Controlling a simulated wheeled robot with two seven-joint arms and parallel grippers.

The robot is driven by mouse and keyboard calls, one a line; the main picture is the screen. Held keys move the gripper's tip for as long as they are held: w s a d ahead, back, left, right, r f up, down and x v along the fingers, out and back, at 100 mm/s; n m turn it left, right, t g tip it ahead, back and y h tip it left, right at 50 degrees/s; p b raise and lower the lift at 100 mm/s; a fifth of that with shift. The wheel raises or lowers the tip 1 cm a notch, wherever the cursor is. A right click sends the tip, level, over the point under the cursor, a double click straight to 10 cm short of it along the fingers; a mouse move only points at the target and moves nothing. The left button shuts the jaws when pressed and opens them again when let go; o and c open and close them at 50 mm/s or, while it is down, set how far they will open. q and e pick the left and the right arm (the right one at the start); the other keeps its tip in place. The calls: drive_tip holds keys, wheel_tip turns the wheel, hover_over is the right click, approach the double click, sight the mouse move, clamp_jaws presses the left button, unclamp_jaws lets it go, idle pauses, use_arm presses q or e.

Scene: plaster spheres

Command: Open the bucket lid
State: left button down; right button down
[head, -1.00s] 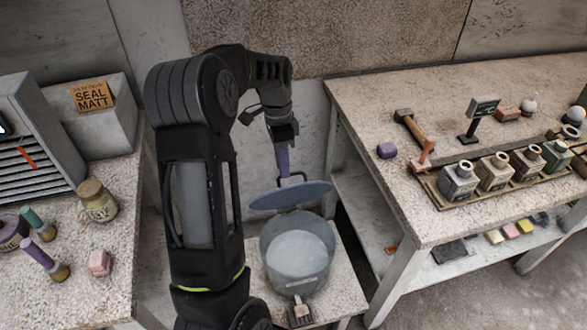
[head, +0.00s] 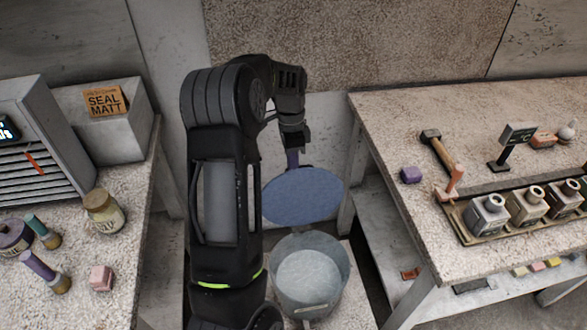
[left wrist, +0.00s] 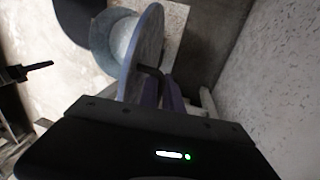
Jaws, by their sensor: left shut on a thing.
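The bucket (head: 310,299) is a grey metal pail with pale contents, standing on a low stand in the lower middle of the head view. Its blue-grey round lid (head: 303,196) is raised above and behind the rim and tilted, with its face toward the camera. My left gripper (head: 292,160) is behind the lid's upper edge. In the left wrist view the lid (left wrist: 143,50) shows nearly edge-on, with the bucket (left wrist: 101,38) beyond it. There my left gripper (left wrist: 162,88) is shut on the lid's dark bent handle (left wrist: 151,72). My right gripper is not in view.
A speckled table (head: 400,130) at the right holds a hammer (head: 440,160), a purple block (head: 411,175), and a tray (head: 462,228) of several bottles. A left table holds a jar (head: 103,211), a pink block (head: 101,278) and a box (head: 110,125).

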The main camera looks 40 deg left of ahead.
use_arm(q)
drive_tip(key=c, duration=1.5)
unclamp_jaws()
drive_tip(key=shift+a+r, duration=0.1)
drive_tip(key=shift+r, duration=0.1)
drive_tip(key=v, duration=0.7)
drive_tip(key=shift+r, duration=0.45)
drive_tip(key=shift+f, duration=0.1)
